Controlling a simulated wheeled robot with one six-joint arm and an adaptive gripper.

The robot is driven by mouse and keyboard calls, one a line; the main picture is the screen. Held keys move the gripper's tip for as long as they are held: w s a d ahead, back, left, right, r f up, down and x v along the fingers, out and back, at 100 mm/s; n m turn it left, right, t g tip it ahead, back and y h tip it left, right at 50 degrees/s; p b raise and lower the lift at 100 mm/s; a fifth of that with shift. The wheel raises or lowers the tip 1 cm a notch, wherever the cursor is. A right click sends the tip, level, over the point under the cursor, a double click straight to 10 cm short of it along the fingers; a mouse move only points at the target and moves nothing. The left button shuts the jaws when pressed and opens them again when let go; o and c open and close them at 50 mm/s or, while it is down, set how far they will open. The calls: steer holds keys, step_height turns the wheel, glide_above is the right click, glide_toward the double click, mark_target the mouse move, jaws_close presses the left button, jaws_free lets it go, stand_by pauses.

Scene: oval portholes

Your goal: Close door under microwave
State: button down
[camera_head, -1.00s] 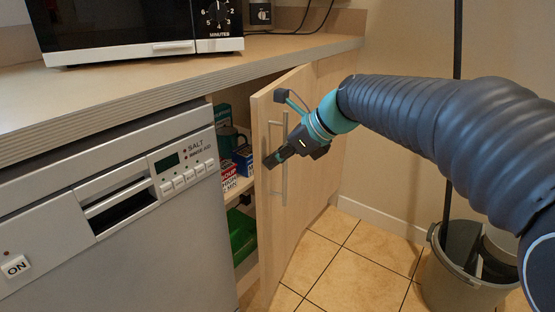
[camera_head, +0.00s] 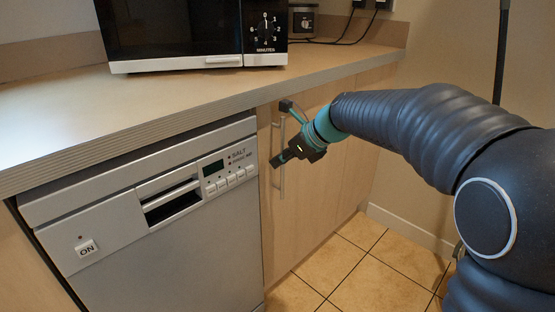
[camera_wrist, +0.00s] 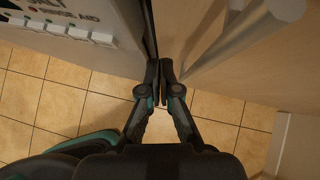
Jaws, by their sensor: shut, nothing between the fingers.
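The wooden cabinet door (camera_head: 304,212) is to the right of the dishwasher, beneath the counter by the microwave (camera_head: 190,32). It now looks flush or nearly flush with the cabinet front, and the shelves behind it are hidden. Its vertical metal bar handle (camera_head: 282,165) is near its left edge. My gripper (camera_head: 277,161) is in front of the door at the handle, pointing left. In the wrist view, my gripper's fingertips (camera_wrist: 159,75) are together with nothing between them, close to the door face (camera_wrist: 215,40). I cannot tell whether they touch it.
The silver dishwasher (camera_head: 120,240) with its buttons stands directly left of the door. The wooden counter (camera_head: 70,105) overhangs both. Tiled floor (camera_head: 355,262) is clear at the right, up to the wall's white skirting (camera_head: 410,229).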

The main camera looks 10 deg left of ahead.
steer(key=s+d+r+p, duration=0.1)
steer(key=s+d+r, duration=0.55)
steer(key=d, duration=0.25)
steer(key=s+d+f+n+h, duration=0.45)
steer(key=d+f+n, duration=0.35)
steer(key=n, duration=0.5)
steer(key=s+d+f+n+t+h, duration=0.1)
steer(key=s+d+n+h, duration=0.1)
steer(key=s+d+n, duration=0.2)
steer(key=s+d+f+n+t+h, duration=0.1)
steer(key=s+d+n, duration=0.3)
steer(key=s+d, duration=0.5)
steer(key=shift+s+d+f+t+h, duration=0.15)
steer(key=shift+s+d+t+h, duration=0.3)
steer(key=shift+s, duration=2.2)
steer(key=shift+a, duration=0.15)
